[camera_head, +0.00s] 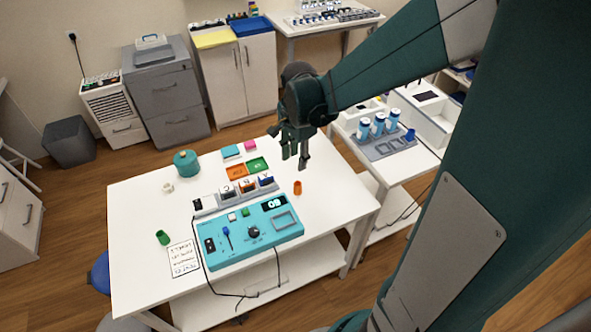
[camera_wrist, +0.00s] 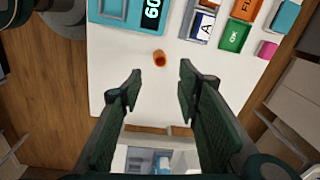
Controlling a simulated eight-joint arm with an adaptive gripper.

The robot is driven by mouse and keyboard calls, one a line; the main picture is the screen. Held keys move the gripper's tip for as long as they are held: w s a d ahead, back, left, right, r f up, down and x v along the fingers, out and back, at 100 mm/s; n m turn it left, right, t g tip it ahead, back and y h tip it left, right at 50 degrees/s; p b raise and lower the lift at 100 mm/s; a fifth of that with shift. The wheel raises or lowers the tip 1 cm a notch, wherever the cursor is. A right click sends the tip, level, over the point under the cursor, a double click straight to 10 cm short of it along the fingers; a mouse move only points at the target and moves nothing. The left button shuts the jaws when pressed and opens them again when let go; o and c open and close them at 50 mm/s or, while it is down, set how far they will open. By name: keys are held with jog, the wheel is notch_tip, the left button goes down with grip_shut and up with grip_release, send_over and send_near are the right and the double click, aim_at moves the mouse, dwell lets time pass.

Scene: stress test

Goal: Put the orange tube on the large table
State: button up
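The orange tube (camera_head: 298,187) stands on the white large table (camera_head: 335,212), right of the teal device and near the table's right side. In the wrist view, the tube (camera_wrist: 160,59) lies just beyond the gap between my fingertips, on the bare table top (camera_wrist: 112,62). My gripper (camera_head: 296,157) hangs above the table, pointing down, with the tube below it and apart from it. The wrist view shows my gripper (camera_wrist: 160,78) open with nothing between its fingers.
A teal device (camera_head: 254,234) with a display sits mid-table, with labelled blocks (camera_head: 249,187) behind it. A green cup (camera_head: 163,237), a paper sheet (camera_head: 183,259) and a teal round container (camera_head: 186,163) are left. A side table (camera_head: 408,160) with blue-and-white bottles stands right.

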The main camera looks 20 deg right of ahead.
jog(key=s+a+r+n+t, duration=0.3)
jog(key=s+a+r+n, duration=0.1)
jog(key=s+r+n, duration=0.3)
jog(key=s+a+r+n+t, duration=0.3)
jog(key=s+a+r+n, duration=0.1)
jog(key=s+r+n, duration=0.3)
jog(key=s+n, duration=0.1)
jog(key=s, duration=0.1)
jog(key=shift+s+r+n, duration=0.25)
jog(key=shift+s+n, duration=0.05)
jog(key=shift+n, duration=0.1)
